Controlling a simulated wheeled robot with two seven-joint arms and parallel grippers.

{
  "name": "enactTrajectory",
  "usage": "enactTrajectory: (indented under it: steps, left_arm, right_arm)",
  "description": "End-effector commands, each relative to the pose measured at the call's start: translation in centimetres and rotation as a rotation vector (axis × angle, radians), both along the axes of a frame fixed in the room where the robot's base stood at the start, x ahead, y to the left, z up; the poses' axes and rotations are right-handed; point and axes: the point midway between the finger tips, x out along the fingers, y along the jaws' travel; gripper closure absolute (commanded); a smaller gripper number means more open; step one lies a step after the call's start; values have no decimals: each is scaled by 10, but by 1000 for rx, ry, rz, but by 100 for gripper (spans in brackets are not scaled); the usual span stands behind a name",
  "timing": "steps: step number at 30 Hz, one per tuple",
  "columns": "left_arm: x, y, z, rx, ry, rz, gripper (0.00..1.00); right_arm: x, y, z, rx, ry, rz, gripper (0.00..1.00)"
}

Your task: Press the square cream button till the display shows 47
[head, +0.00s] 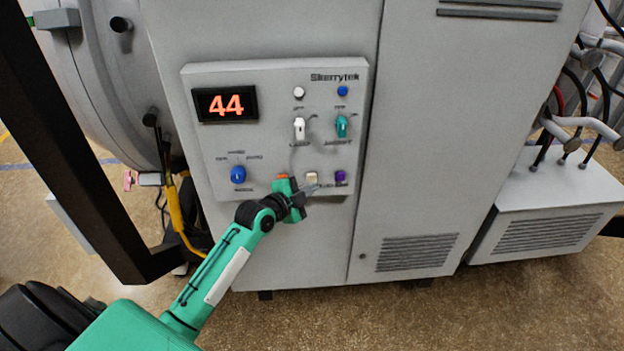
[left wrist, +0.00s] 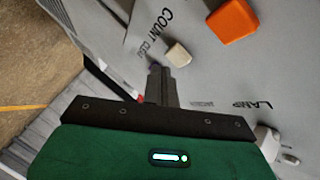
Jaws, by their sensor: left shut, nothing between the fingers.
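The display (head: 226,104) on the grey control panel reads 44 in orange-red digits. The square cream button (head: 311,177) is low on the panel, between an orange button (head: 282,177) and a purple button (head: 340,176). My left gripper (head: 312,188) is shut and empty, with its fingertips just below the cream button. In the left wrist view the cream button (left wrist: 178,55) shows beside the shut fingertips (left wrist: 156,70), with a small gap in the picture. Contact is not visible. The orange button (left wrist: 233,20) is further off. My right gripper is not in view.
The panel also carries a blue knob (head: 238,174), a white switch (head: 299,128), a teal switch (head: 341,126), a white button (head: 299,92) and a blue button (head: 342,91). A yellow hose (head: 178,220) hangs left of the cabinet.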

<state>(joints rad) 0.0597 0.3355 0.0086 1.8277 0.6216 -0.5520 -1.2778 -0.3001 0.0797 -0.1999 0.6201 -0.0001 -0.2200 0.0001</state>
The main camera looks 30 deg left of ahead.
Motion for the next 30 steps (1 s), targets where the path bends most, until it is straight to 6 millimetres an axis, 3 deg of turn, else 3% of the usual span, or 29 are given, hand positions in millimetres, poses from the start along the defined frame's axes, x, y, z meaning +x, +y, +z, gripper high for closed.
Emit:
enactTrajectory:
  steps: [30]
  left_arm:
    - [7, 4, 0, 0, 0, 0, 100]
  right_arm:
    - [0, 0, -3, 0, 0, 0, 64]
